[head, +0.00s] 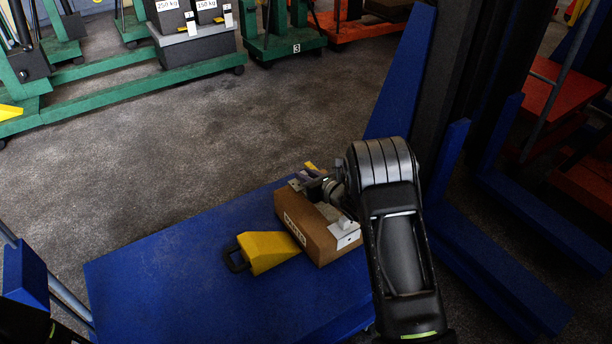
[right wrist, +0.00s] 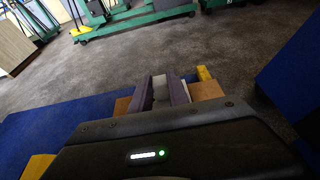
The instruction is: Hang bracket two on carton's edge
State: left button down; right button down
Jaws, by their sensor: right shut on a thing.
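The open brown carton (head: 318,240), with a white label on its side, stands on the blue platform (head: 165,265). A pale metal bracket (head: 346,236) hangs over its near right edge. My right gripper (head: 312,183) is over the carton's far side, shut on a small grey piece, which I take to be bracket two. In the right wrist view, the grey bracket (right wrist: 160,90) shows between the two fingers, with brown carton on both sides. My arm and hand hide much of the carton's inside, and I cannot tell whether the held bracket touches the edge. My left gripper is not in view.
A yellow wedge (head: 268,252) with a black handle lies left of the carton. A blue upright (head: 400,75) rises behind at the right. Green trolleys (head: 140,85) with weights stand at the back. The platform's left part is clear.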

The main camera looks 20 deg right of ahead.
jog(key=shift+f+b, duration=0.2)
jog(key=shift+b, duration=0.1)
jog(key=c, duration=1.2)
grip_release()
jog(key=p+v, duration=0.1)
jog(key=v, duration=0.6)
jog(key=shift+s+r, duration=0.15)
jog(key=shift+s, duration=0.25)
jog(key=shift+r, duration=0.1)
